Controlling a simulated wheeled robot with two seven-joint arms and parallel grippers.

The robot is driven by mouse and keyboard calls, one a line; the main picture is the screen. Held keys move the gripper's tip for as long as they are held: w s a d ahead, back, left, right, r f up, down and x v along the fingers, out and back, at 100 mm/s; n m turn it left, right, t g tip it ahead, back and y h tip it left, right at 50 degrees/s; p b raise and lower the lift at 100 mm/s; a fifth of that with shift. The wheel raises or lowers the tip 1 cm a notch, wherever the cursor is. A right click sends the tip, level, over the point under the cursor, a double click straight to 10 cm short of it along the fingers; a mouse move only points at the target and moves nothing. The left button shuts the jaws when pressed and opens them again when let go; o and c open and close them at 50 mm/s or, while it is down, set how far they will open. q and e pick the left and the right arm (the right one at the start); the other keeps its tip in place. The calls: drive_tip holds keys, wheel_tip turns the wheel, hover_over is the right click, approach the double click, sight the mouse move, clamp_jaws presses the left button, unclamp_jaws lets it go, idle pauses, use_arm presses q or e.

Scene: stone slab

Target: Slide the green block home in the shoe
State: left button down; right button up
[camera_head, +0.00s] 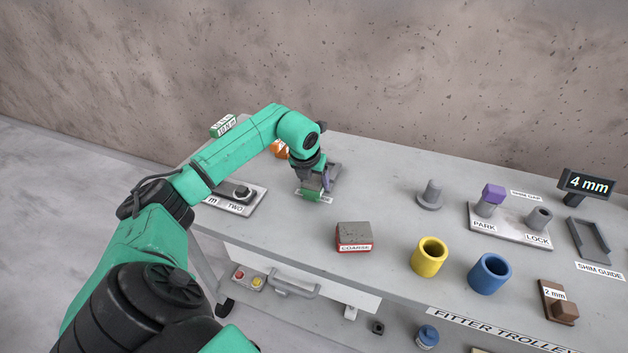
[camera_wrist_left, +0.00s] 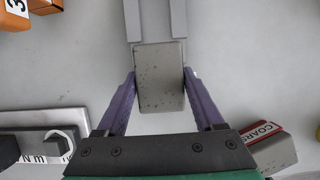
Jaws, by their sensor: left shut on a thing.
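The green block (camera_head: 312,196) shows its green side in the head view. In the left wrist view the block (camera_wrist_left: 160,75) shows a speckled grey top. My left gripper (camera_wrist_left: 160,88) is shut on its two long sides with purple fingers. The shoe (camera_wrist_left: 157,18) is a grey channel with two parallel rails, straight beyond the block. The block's far end is at the shoe's open mouth and roughly in line with the rails; how far it is inside cannot be told. In the head view the shoe (camera_head: 335,172) is partly hidden by my gripper. My right gripper is not in view.
A red COARSE block (camera_head: 354,238) with a grey top stands right of my left gripper. A plate with a knob (camera_head: 236,197) lies to the left, and an orange object (camera_head: 279,150) behind. Yellow (camera_head: 429,257) and blue (camera_head: 490,274) cups stand farther right.

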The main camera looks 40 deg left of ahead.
use_arm(q)
drive_tip(key=shift+w+a, duration=0.25)
drive_tip(key=shift+w, duration=0.45)
drive_tip(key=shift+w+a, duration=0.2)
drive_tip(key=shift+w, duration=0.45)
drive_tip(key=shift+w+a, duration=0.25)
drive_tip(key=shift+w, duration=0.45)
idle(0.9)
drive_tip(key=shift+w, duration=0.15)
drive_tip(key=shift+a, duration=0.1)
drive_tip(key=shift+w+a, duration=0.3)
drive_tip(key=shift+w, duration=0.65)
drive_tip(key=shift+w+a, duration=0.3)
drive_tip(key=shift+w, duration=0.65)
unclamp_jaws()
